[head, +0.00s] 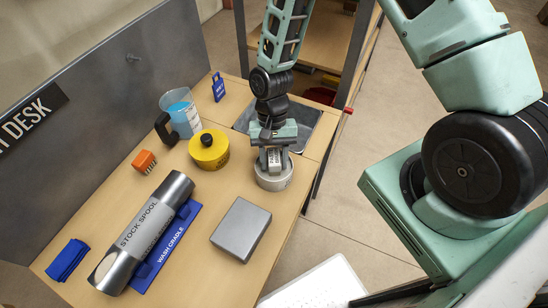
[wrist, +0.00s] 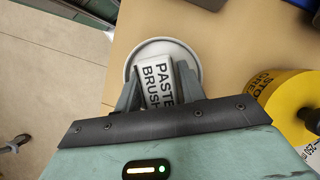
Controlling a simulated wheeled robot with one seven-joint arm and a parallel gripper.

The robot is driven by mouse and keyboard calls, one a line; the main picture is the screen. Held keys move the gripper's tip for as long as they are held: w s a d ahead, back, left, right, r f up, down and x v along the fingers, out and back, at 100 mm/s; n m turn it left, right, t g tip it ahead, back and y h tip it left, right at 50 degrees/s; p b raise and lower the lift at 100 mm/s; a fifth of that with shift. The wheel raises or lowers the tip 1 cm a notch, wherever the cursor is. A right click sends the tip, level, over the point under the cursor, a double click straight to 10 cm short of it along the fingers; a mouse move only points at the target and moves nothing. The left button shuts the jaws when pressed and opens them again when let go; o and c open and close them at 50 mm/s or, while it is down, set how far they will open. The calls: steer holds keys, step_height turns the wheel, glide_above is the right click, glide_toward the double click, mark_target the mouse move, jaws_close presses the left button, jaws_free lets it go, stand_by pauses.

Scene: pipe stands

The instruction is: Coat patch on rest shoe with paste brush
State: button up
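The paste brush (wrist: 158,82), a white block with black lettering, stands in a round whitish pot (head: 273,182) at the table's right edge. My gripper (head: 272,150) points down over the pot. In the wrist view its fingers (wrist: 160,88) lie against both sides of the brush, with the pot's rim (wrist: 135,65) around them. The bristles are hidden. No thing labelled rest shoe can be read. A plain grey block (head: 241,230) lies in front of the pot, and I see no distinct patch on it.
A metal stock spool (head: 140,232) lies on the blue wash cradle (head: 172,245). A yellow tub (head: 209,150), a jug of blue liquid (head: 181,112), an orange brush (head: 144,161) and a folded blue cloth (head: 67,260) are on the table. A grey panel (head: 100,120) stands behind.

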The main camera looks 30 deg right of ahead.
mark_target(274, 156)
steer(key=shift+r, duration=0.2)
steer(key=shift+r+p, duration=0.25)
steer(key=shift+p, duration=0.15)
steer(key=c, duration=0.7)
steer(key=shift+c, duration=0.5)
stand_by(0.4)
steer(key=shift+r+p, duration=2.7)
steer(key=shift+r, duration=0.8)
